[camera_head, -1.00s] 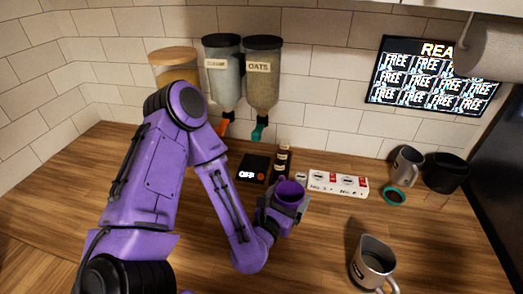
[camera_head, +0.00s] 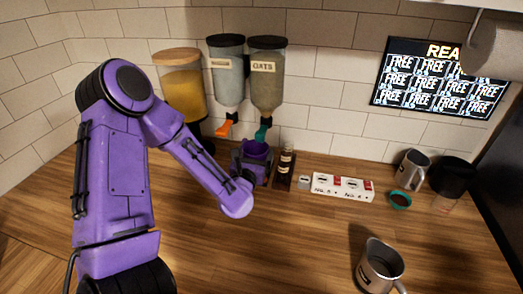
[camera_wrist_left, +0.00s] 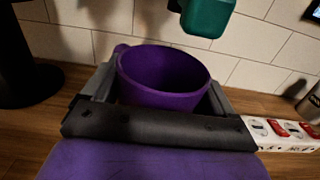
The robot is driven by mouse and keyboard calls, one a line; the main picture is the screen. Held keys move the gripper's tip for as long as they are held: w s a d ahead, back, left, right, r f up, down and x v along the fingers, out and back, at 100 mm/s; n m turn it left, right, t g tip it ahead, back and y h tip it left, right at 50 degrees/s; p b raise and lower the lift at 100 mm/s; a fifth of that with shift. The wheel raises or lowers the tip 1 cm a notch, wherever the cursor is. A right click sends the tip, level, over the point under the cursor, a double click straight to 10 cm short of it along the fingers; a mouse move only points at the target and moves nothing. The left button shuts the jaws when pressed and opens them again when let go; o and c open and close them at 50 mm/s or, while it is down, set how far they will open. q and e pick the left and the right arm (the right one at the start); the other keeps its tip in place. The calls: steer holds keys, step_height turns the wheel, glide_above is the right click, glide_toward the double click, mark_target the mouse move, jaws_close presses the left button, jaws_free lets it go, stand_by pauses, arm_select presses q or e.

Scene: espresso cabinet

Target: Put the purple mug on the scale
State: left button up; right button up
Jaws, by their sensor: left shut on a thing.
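The purple mug (camera_head: 257,149) is upright between the fingers of my left gripper (camera_head: 252,164), below the teal spout of the oats dispenser. In the left wrist view, the mug (camera_wrist_left: 163,78) has a finger on each side and looks empty inside. The black scale with the "OFF" display, seen earlier at this spot, is now hidden behind my gripper and the mug. I cannot tell whether the mug touches it. My right gripper is not in view.
A dark bottle (camera_head: 286,163) and a white power strip (camera_head: 343,188) stand just right of the mug. The oats dispenser (camera_head: 267,80) hangs above. A grey pitcher (camera_head: 379,268) stands at the front right. A grey mug (camera_head: 411,170) is at the back right. The middle counter is clear.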

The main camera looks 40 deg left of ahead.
mark_target(262, 148)
arm_select(q)
steer(key=w+a+f+b, duration=0.1)
steer(key=w, duration=0.1)
steer(key=w+a+f+b, duration=0.1)
steer(key=w, duration=0.1)
steer(key=w+a+f+b, duration=0.1)
steer(key=w, duration=0.1)
steer(key=shift+w+a+f+b, duration=0.3)
steer(key=shift+f+b, duration=0.1)
steer(key=shift+w+r, duration=0.1)
steer(key=o, duration=1.2)
steer(key=shift+c, duration=0.2)
